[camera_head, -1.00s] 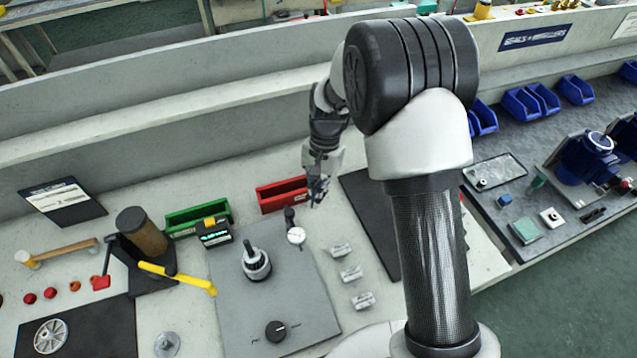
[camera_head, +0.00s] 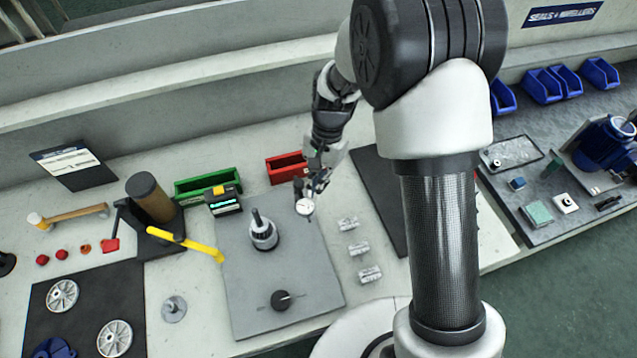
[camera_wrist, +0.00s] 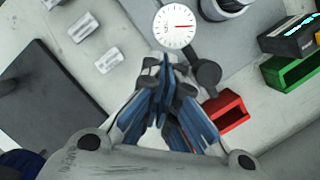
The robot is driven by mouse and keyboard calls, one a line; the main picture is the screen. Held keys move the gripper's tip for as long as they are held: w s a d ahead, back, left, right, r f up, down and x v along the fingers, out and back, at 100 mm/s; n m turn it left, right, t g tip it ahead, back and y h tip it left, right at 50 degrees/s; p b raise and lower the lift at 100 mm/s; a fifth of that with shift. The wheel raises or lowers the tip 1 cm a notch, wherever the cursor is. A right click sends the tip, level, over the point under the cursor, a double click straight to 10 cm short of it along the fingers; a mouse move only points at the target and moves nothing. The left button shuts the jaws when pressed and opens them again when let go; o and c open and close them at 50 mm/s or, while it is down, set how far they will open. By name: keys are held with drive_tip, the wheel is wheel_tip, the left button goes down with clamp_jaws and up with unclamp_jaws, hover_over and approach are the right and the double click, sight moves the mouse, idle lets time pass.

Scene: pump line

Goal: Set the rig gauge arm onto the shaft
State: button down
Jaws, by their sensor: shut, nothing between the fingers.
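The rig gauge arm has a round white dial (camera_head: 304,206) and stands at the right back of the grey plate (camera_head: 240,300). Its dial (camera_wrist: 172,26) and dark round base (camera_wrist: 205,73) also show in the wrist view. The shaft (camera_head: 263,233), a dark upright with a light ringed collar, stands on the same plate to the left of the dial. Only part of its ringed collar (camera_wrist: 235,5) shows at the top of the wrist view. My gripper (camera_head: 316,190) is shut and empty, close beside the dial; in the wrist view its fingertips (camera_wrist: 165,70) lie just below it. I cannot tell whether they touch.
A red bin (camera_head: 287,168) and a green bin (camera_head: 208,182) stand behind the plate, with a black meter (camera_head: 225,202) by the green one. Several small labelled blocks (camera_head: 358,248) lie to the right. A yellow-handled tool (camera_head: 185,242) reaches the plate's left edge.

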sight(302, 201)
drive_tip(key=shift+s+a+m+p, duration=0.2)
drive_tip(key=shift+s+m+p, duration=0.15)
drive_tip(key=shift+m, duration=0.35)
drive_tip(key=a+m+p, duration=0.1)
drive_tip(key=m, duration=0.1)
drive_tip(key=s+a+m+t+y+p, duration=0.1)
drive_tip(key=m, duration=0.2)
drive_tip(key=s+a+m+p, duration=0.1)
drive_tip(key=m, duration=0.1)
drive_tip(key=shift+s+a+r+m+t+p, duration=0.1)
drive_tip(key=shift+s+a+m+t+p, duration=0.05)
drive_tip(key=shift+a+m+t+p, duration=0.55)
drive_tip(key=shift+a+m+p, duration=0.35)
drive_tip(key=shift+m, duration=0.65)
